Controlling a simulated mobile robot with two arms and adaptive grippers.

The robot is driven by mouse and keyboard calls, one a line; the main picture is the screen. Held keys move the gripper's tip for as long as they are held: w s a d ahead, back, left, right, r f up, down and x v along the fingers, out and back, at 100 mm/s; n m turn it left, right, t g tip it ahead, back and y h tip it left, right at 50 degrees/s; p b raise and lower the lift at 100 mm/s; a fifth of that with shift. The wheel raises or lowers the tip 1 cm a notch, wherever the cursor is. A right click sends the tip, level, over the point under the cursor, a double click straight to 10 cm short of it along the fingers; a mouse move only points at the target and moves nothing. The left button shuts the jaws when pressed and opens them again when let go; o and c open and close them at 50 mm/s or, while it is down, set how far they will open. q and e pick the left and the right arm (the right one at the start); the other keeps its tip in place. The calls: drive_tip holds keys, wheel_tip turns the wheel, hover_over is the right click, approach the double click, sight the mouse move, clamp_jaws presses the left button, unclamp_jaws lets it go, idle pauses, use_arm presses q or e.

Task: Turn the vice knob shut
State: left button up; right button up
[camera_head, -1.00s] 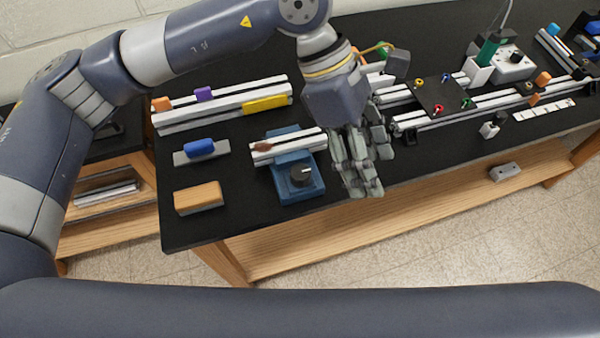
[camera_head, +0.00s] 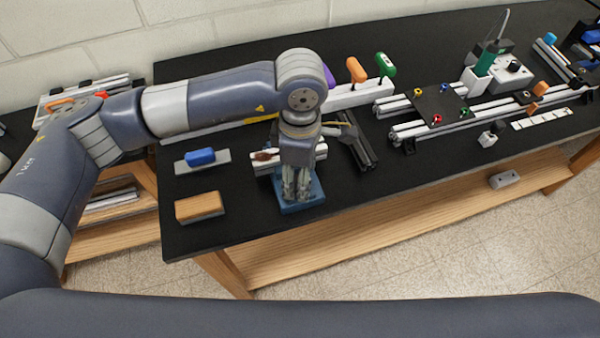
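The blue vice (camera_head: 317,193) stands on the black table near its front edge, with a light aluminium bar (camera_head: 258,170) lying across it. My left gripper (camera_head: 297,196) points down over the front of the vice, where the knob is hidden behind its fingers. The fingers look close together. I cannot tell whether they touch or grip the knob. My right gripper is not in view.
A wooden block (camera_head: 199,207) and a blue-handled tool (camera_head: 200,157) lie left of the vice. Dark bars (camera_head: 359,148) lie close to its right. A frame with a dark plate (camera_head: 440,104) stands further right.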

use_arm(q)
drive_tip(key=shift+f, duration=1.05)
drive_tip(key=shift+c, duration=0.2)
drive_tip(key=c, duration=1)
drive_tip(key=m+b, duration=0.1)
drive_tip(key=b, duration=0.3)
drive_tip(key=shift+w+f+m, duration=0.1)
drive_tip(key=shift+f+m, duration=0.15)
drive_tip(key=shift+m, duration=0.15)
drive_tip(key=shift+r+m+b, duration=0.2)
drive_tip(key=shift+m+b, duration=0.3)
drive_tip(key=shift+b, duration=0.45)
drive_tip(key=shift+r, duration=0.1)
drive_tip(key=o, duration=1)
